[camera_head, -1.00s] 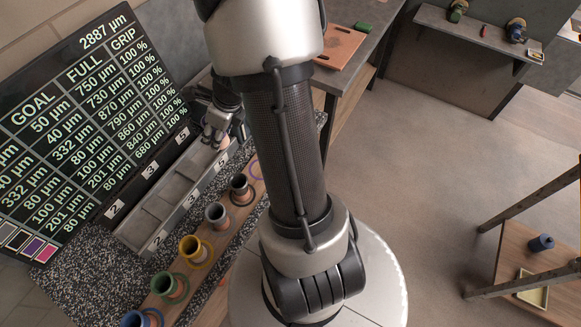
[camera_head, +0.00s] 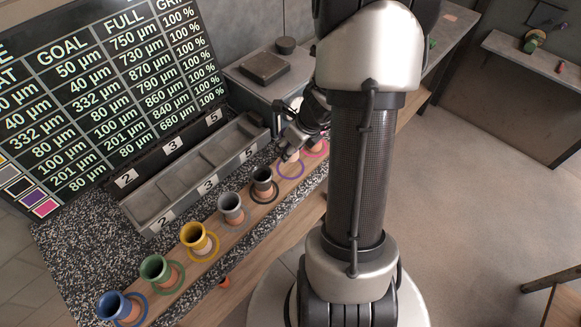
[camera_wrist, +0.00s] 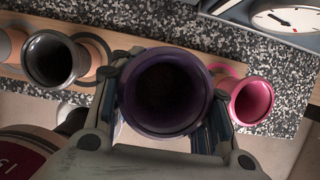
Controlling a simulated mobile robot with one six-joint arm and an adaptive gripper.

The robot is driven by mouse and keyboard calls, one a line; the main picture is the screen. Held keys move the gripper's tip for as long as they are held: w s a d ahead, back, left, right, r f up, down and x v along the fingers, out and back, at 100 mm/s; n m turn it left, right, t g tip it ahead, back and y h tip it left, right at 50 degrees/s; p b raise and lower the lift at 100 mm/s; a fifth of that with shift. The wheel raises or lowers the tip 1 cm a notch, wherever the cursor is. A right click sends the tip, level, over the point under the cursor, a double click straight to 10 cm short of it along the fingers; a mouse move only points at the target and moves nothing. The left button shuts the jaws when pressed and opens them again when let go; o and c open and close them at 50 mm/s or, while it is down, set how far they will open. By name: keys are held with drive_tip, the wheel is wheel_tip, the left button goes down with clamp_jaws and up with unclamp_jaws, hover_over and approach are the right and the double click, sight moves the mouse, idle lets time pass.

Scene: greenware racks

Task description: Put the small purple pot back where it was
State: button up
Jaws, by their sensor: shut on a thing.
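The small purple pot (camera_wrist: 165,92) is between my gripper's fingers in the wrist view, its dark open mouth facing the camera. In the head view my gripper (camera_head: 290,148) is over the row of pots, close to the purple ring (camera_head: 291,169) on the wooden board. The pot is mostly hidden by my gripper there. I cannot tell whether its base touches the board. The pink pot (camera_wrist: 252,101) stands close on one side, and the black pot (camera_wrist: 52,60) stands on the other.
On the board stand the black (camera_head: 262,179), grey (camera_head: 230,206), yellow (camera_head: 196,238), green (camera_head: 155,270) and blue (camera_head: 113,304) pots, beside or on rings of their colours. A grey compartment tray (camera_head: 150,228) lies behind them. A dial (camera_wrist: 285,18) is near the pink pot.

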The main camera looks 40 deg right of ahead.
sight(296, 152)
drive_tip(key=shift+f+b, duration=1.8)
drive_tip(key=shift+f, duration=1.05)
drive_tip(key=shift+f, duration=0.2)
drive_tip(key=o, duration=1.3)
drive_tip(key=shift+c, duration=0.2)
drive_tip(key=shift+r, duration=0.1)
drive_tip(key=p+v, duration=0.7)
drive_tip(key=v, duration=0.5)
drive_tip(key=shift+r, duration=0.1)
